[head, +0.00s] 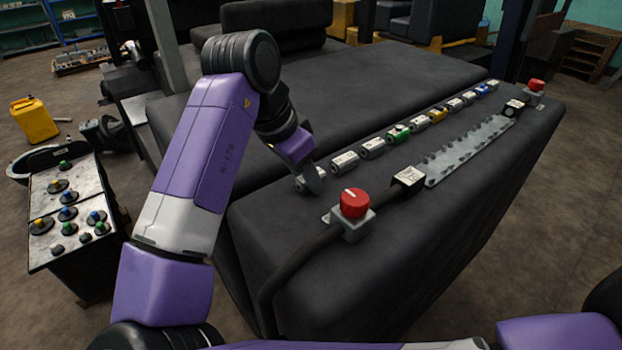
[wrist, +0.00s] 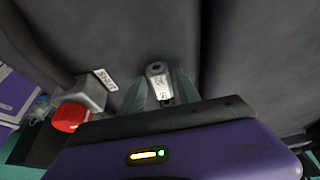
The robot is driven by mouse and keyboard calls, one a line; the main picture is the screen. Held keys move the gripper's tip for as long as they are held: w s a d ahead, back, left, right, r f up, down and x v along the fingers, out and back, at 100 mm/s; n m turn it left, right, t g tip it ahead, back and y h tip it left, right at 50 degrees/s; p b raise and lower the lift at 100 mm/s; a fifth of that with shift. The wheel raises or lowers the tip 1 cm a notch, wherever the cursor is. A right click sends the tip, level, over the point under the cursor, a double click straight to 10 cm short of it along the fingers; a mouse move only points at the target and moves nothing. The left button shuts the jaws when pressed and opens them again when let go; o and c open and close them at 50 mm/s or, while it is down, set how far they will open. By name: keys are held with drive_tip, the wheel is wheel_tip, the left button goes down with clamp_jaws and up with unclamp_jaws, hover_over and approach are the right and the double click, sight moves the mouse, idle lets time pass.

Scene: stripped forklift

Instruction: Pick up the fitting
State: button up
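A small pale grey fitting (wrist: 159,84) with dark marks and a round hole at its far end shows in the wrist view, between the two fingers of my gripper (wrist: 160,86). The fingers stand on either side of it with a narrow gap, so the gripper looks open around it. In the head view my gripper (head: 310,181) is low over the dark top, at the near left end of a row of fittings. The nearest fully visible fitting of that row (head: 344,161) is grey. My gripper partly hides the one at its fingers.
Several more fittings run toward the far right, including a green one (head: 398,133) and a yellow one (head: 438,115). A red knob (head: 355,203) on a grey base stands close to my gripper. Beyond it lies a studded metal strip (head: 470,150).

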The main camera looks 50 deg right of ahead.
clamp_jaws()
drive_tip(key=shift+r, duration=0.15)
